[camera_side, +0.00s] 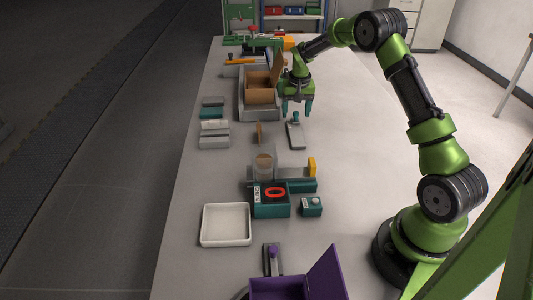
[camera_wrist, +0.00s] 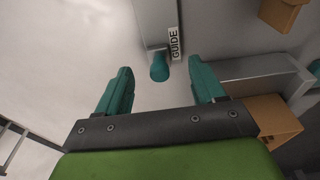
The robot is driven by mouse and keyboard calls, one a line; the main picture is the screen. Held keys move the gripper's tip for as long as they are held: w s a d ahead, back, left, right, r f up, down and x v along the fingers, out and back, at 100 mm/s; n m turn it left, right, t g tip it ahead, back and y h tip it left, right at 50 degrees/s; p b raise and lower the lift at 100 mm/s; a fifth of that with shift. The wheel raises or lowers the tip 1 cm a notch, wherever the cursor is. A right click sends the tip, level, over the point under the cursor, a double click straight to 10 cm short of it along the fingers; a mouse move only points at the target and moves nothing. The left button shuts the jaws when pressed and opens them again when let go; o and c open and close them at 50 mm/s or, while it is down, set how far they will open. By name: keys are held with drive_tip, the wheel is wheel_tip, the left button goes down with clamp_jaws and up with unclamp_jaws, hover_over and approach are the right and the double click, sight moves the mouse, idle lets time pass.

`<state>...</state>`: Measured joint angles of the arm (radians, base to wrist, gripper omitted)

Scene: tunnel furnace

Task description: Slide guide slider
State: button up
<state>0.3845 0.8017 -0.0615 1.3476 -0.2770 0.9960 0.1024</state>
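The guide slider is a grey flat base (camera_side: 296,136) with a teal knob (camera_side: 295,116) at its far end, in the middle of the table in the side view. In the wrist view a white "GUIDE" label (camera_wrist: 175,43) lies along the grey base, and the teal knob (camera_wrist: 159,69) stands at its near end. My gripper (camera_side: 297,108) is above the knob end in the side view. In the wrist view my gripper (camera_wrist: 157,85) has its two teal fingers apart, with the knob ahead between them and touching neither. Nothing is held.
A grey box with cardboard flaps (camera_side: 257,113) stands just left of my gripper. A small brown piece (camera_side: 259,133) stands left of the guide. Nearer are a teal unit with a red ring (camera_side: 271,206), a white tray (camera_side: 226,225) and a purple box (camera_side: 280,290). The table right of the guide is clear.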

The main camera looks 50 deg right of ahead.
drive_tip(key=c, duration=1.1)
drive_tip(key=shift+s+a, duration=3.5)
drive_tip(key=shift+a, duration=0.1)
drive_tip(key=o, duration=1.7)
drive_tip(key=shift+r, duration=3.55)
